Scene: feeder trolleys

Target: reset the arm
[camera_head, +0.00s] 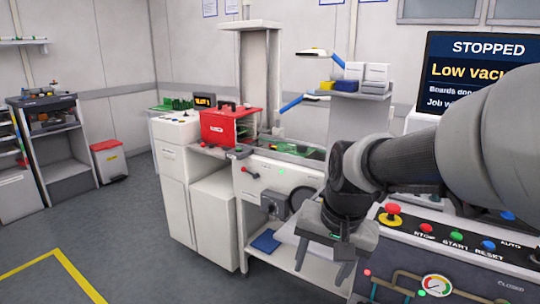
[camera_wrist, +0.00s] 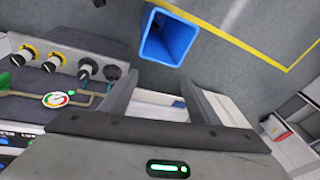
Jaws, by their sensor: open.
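My arm reaches in from the right of the head view and bends down at the wrist. My gripper (camera_head: 325,262) hangs with its fingers pointing down, in front of the machine with the control buttons. In the wrist view my gripper (camera_wrist: 160,100) has its two dark fingers spread apart, with nothing between them. Through the gap a pale surface shows. The body of my gripper carries a lit green indicator.
A control panel (camera_head: 475,240) with a red stop button (camera_head: 391,211) and a gauge (camera_head: 436,285) is close at right. A screen (camera_head: 475,80) reads "STOPPED". A blue bin (camera_wrist: 168,38) stands on the floor. A red box (camera_head: 228,127) sits on the white bench. Floor at left is clear.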

